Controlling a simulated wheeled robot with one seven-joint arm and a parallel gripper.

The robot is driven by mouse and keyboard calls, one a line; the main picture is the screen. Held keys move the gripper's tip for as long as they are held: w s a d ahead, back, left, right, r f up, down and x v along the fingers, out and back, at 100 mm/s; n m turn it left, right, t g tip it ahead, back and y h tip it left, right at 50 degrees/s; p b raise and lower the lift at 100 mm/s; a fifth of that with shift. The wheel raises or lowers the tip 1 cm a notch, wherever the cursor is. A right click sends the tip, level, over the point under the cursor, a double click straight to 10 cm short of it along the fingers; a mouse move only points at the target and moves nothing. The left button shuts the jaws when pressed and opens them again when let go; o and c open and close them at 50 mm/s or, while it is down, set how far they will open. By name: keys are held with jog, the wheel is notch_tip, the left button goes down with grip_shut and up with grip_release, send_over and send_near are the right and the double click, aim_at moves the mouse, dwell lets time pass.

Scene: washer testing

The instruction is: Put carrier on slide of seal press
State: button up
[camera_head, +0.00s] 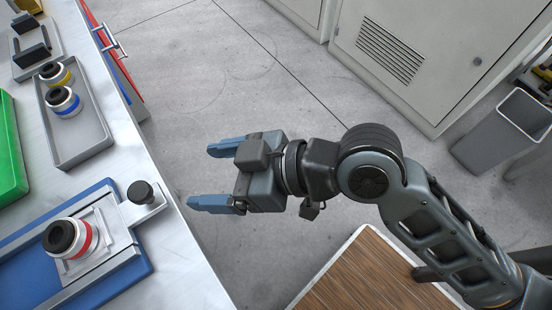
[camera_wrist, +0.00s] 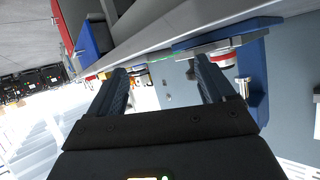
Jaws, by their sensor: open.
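A carrier with a red ring and a black top (camera_head: 72,238) stands upright on a light square plate on the slide (camera_head: 110,262) of the blue-based press (camera_head: 22,262), at lower left in the head view. A black knob (camera_head: 141,193) is at the slide's right end. Two similar black-topped carriers, one yellow-ringed (camera_head: 57,75) and one blue-ringed (camera_head: 65,101), stand in a grey tray (camera_head: 78,152). My gripper (camera_head: 203,177) is open and empty, right of the table edge, fingers pointing left. Its two fingers also show in the wrist view (camera_wrist: 160,72).
The metal table (camera_head: 180,255) fills the left side. A green bin (camera_head: 10,150) is at its left. A wooden-topped surface (camera_head: 365,270) is below my arm. Floor between is clear.

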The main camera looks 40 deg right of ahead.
jog(key=s+d+f+m+t+h, duration=0.35)
jog(key=s+d+m+h, duration=0.3)
jog(key=s+d, duration=0.7)
jog(key=s+r+t+h, duration=0.1)
jog(key=s+r+h, duration=0.1)
jog(key=s+r, duration=0.2)
jog(key=s, duration=0.3)
